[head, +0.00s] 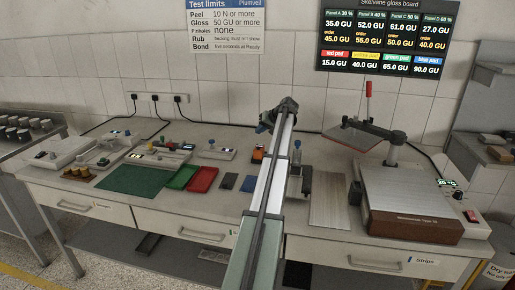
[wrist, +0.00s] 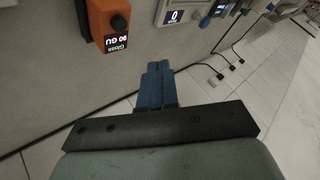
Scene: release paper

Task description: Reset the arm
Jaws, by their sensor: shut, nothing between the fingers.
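My arm reaches out over the middle of the bench in the head view. My gripper (head: 268,124) is at its far end, above the back of the bench, and its fingers are too small to make out there. In the wrist view my gripper (wrist: 158,66) shows two blue fingers pressed together, with nothing between them. The fingers are clear of the bench things and touch nothing that I can see.
An orange gloss meter (wrist: 108,22) reads 90 GU; it also shows in the head view (head: 258,153). A press (head: 415,200) with a raised arm stands at right. A metal plate (head: 329,200) lies right of my arm.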

